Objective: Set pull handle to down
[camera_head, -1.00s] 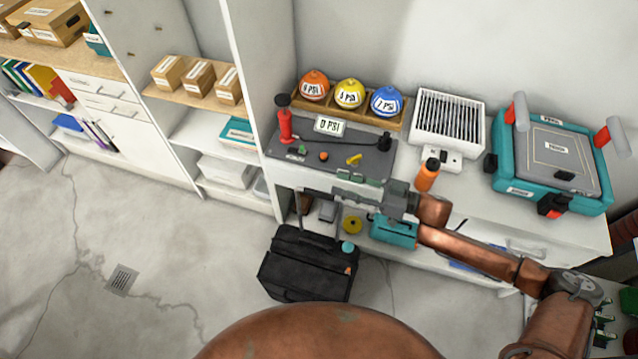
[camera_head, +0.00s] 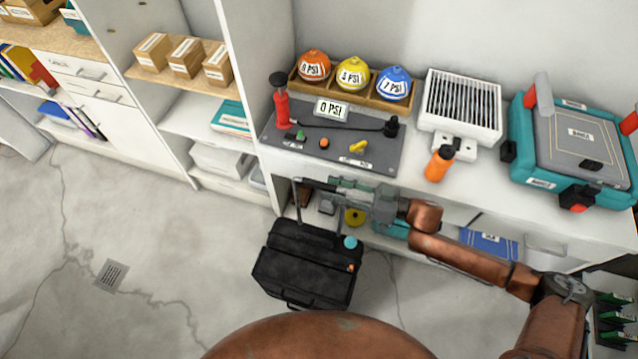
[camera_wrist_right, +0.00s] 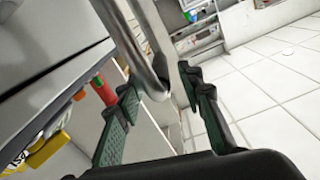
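My right gripper (camera_head: 338,187) is in front of the workbench's front edge, below the grey control panel (camera_head: 374,164). In the right wrist view its two green-padded fingers (camera_wrist_right: 160,95) are spread apart. A bent, shiny metal bar (camera_wrist_right: 142,60), which looks like the pull handle, passes between them; its lower bend is near the fingers. I cannot tell whether the fingers touch it. In the head view thin grey bar parts (camera_head: 297,204) show just left of the gripper; the gripper partly hides that area. My left gripper is not in view.
An orange bottle (camera_head: 439,164) and a teal case (camera_head: 521,137) are on the bench to the right.

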